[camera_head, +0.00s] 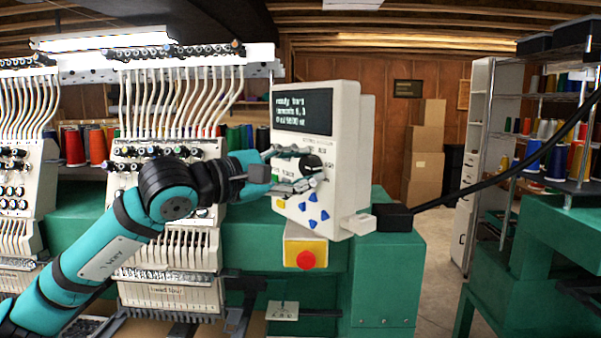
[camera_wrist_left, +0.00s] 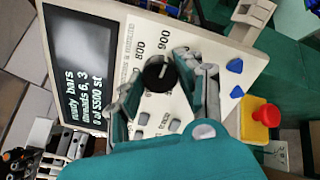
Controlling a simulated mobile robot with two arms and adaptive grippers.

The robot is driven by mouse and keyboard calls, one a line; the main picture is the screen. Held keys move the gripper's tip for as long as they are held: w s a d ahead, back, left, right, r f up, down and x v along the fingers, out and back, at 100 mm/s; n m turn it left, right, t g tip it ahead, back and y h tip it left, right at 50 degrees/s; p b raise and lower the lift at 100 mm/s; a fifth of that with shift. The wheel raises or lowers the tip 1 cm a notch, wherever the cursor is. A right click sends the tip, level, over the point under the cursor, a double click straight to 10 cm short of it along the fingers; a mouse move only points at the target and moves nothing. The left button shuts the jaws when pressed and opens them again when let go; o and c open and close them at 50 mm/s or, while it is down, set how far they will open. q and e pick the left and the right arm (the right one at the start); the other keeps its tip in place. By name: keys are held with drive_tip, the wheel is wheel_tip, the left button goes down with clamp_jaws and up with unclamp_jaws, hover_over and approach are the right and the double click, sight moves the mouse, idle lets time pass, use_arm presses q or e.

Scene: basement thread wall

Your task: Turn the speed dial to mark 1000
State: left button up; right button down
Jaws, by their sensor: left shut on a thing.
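The speed dial (camera_head: 312,164) is a round black knob on the front of a white control box (camera_head: 346,130). It also shows in the left wrist view (camera_wrist_left: 158,74), where the printed marks 800 and 900 are readable beside it. The other marks are hidden or too small to read, and I cannot tell which mark the dial points to. My left gripper (camera_head: 316,168) reaches in from the left with one finger above the dial and one below, shut on it. In the left wrist view its fingers (camera_wrist_left: 168,80) lie on both sides of the dial. My right gripper is out of view.
The box has a dark text screen (camera_head: 303,109) above the dial and blue arrow buttons (camera_head: 313,212) below. A red stop button (camera_head: 306,260) on a yellow housing sits under the box. Embroidery heads (camera_head: 170,220) stand at left. A black cable (camera_head: 470,190) runs off right.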

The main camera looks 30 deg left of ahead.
use_arm(q)
drive_tip(key=m, duration=0.4)
drive_tip(key=shift+m, duration=0.3)
drive_tip(key=shift+m+b, duration=0.4)
drive_tip(key=shift+m, duration=1.4)
